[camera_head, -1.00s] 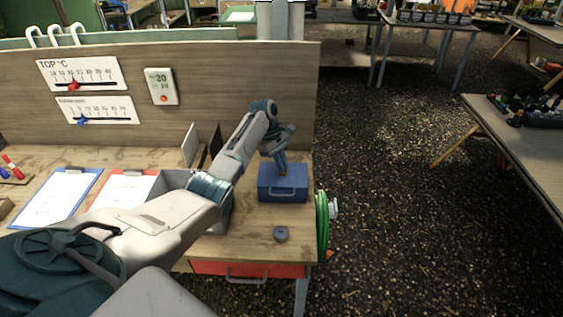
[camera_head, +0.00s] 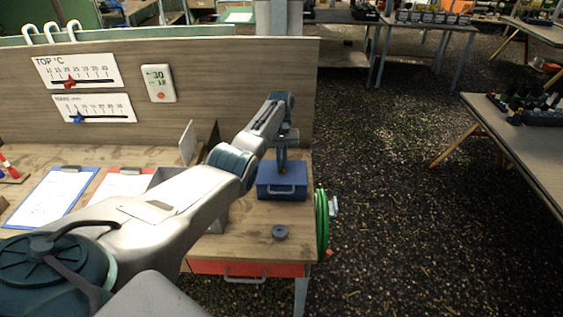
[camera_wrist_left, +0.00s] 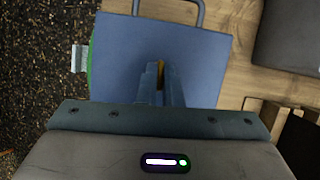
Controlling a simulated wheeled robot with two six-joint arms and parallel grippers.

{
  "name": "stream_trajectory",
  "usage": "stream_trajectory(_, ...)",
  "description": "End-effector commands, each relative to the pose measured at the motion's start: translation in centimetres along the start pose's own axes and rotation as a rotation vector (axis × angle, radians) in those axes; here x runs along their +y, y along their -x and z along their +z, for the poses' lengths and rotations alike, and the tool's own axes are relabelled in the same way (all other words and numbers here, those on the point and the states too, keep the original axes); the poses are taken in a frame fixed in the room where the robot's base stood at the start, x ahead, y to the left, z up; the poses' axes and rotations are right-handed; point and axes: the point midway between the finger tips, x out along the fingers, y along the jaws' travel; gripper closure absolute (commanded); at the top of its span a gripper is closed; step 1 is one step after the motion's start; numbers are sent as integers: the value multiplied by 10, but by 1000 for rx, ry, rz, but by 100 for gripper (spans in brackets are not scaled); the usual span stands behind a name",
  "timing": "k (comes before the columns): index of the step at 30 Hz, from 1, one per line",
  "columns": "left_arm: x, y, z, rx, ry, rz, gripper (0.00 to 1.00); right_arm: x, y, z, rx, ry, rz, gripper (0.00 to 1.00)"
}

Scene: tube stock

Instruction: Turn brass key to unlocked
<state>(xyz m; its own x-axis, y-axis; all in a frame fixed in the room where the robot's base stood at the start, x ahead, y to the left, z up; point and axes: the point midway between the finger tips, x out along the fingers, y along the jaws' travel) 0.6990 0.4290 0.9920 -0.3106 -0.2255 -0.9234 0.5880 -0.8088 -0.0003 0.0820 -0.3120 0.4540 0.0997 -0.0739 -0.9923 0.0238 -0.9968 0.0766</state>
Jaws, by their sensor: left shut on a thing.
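My left gripper (camera_head: 282,168) points straight down at the top of the box. In the left wrist view the box lid (camera_wrist_left: 125,50) fills the middle, and the fingers (camera_wrist_left: 160,82) are close together over it. A small yellow-brass piece, the brass key (camera_wrist_left: 160,77), shows between the fingertips; most of it is hidden by them. The left gripper is shut on it. I cannot read the key's turn angle. The right gripper is not in view.
A dark round ring (camera_head: 280,232) lies on the bench in front of the box. A green hose coil (camera_head: 322,225) hangs at the bench's right end. Clipboards (camera_head: 50,197) lie to the left. A wooden back panel (camera_head: 215,80) stands behind.

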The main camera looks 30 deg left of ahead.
Motion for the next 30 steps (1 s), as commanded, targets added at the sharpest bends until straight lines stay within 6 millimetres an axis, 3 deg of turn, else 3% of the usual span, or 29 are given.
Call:
stream_trajectory(23,1,4,-1,8,-88,-35,100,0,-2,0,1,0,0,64)
stream_trajectory(24,1,4,-1,8,-88,-34,87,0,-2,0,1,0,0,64)
stream_trajectory(26,1,4,-1,7,-87,-35,75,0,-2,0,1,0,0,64)
stream_trajectory(30,1,2,0,5,-87,-35,73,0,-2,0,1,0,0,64)
